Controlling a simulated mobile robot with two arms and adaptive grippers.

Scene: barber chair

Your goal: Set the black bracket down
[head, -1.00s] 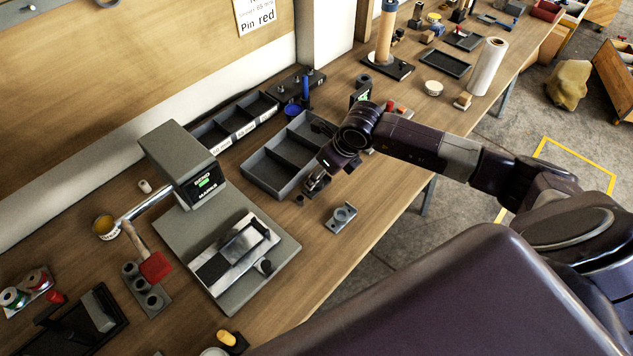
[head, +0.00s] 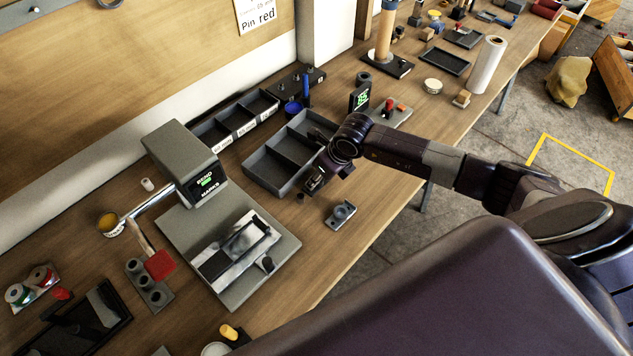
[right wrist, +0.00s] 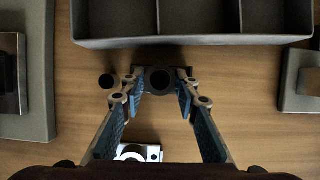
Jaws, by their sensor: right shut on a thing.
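My right gripper (head: 316,181) is low over the workbench, just in front of the grey divided tray (head: 262,172). In the right wrist view the fingers (right wrist: 160,84) are closed on a small dark piece with a round hole, the black bracket (right wrist: 160,80). It sits between the fingertips, close to the near wall of the tray (right wrist: 180,41). I cannot tell whether it touches the bench. In the head view the bracket is too small and dark to make out from the gripper. My left gripper is not in view.
A small black peg (head: 300,197) stands left of the gripper. A grey plate with a ring (head: 341,215) lies in front. The marking machine (head: 185,160) stands to the left, and a small display (head: 360,97) behind the arm.

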